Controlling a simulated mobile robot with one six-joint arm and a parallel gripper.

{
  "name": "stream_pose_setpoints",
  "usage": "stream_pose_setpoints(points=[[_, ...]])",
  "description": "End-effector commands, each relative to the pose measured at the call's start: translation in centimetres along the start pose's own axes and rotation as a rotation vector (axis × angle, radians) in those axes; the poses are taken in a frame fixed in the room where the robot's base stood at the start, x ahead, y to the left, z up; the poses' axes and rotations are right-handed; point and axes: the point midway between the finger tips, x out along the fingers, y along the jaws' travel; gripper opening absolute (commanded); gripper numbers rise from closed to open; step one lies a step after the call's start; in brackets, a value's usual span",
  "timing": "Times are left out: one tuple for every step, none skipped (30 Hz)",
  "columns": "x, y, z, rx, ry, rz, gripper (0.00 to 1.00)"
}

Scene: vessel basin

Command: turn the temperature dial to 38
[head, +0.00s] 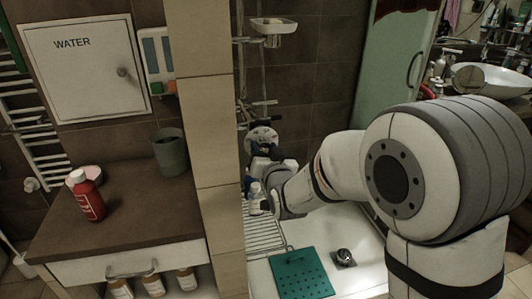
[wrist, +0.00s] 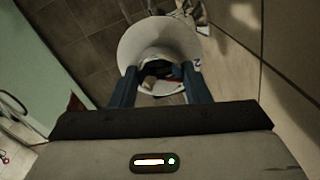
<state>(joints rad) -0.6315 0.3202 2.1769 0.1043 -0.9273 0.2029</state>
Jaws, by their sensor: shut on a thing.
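The temperature dial is a round pale disc (head: 262,133) on the shower fittings of the brown tiled wall, just beyond my gripper (head: 260,151). In the wrist view the disc (wrist: 150,38) fills the upper middle, with a darker centre part. The two dark blue fingers of my gripper (wrist: 160,74) reach its lower part and are shut on the dial's middle, one finger on each side. The fingers hide part of it.
A metal rack (head: 264,238) and a bottle (head: 256,192) are below my gripper. A green mat (head: 301,275) lies in the white shower tray. A tiled pillar (head: 203,120) stands left, beside a counter with a red bottle (head: 88,199). A glass panel (head: 390,70) is right.

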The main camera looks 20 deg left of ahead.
Motion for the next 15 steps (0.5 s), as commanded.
stream_pose_setpoints(points=[[0.06,0.28,0.37,0.026,0.006,0.002,0.20],[0.06,0.29,0.41,0.045,0.007,0.002,0.20],[0.06,0.32,0.44,0.072,0.007,0.002,0.20],[0.06,0.34,0.47,0.092,0.008,0.002,0.20],[0.06,0.36,0.54,0.115,0.007,0.002,0.20],[0.05,0.37,0.54,0.146,0.008,0.002,0.20],[0.05,0.38,0.53,0.169,0.008,0.001,0.20],[0.07,0.40,0.56,0.193,0.008,0.001,0.20],[0.07,0.40,0.53,0.224,0.009,0.001,0.20],[0.07,0.40,0.51,0.249,0.008,0.001,0.20],[0.06,0.41,0.51,0.272,0.009,0.001,0.20],[0.06,0.43,0.54,0.302,0.008,0.001,0.20],[0.06,0.42,0.52,0.324,0.008,0.001,0.20],[0.06,0.41,0.45,0.347,0.009,0.000,0.20],[0.07,0.41,0.44,0.375,0.008,0.000,0.20]])
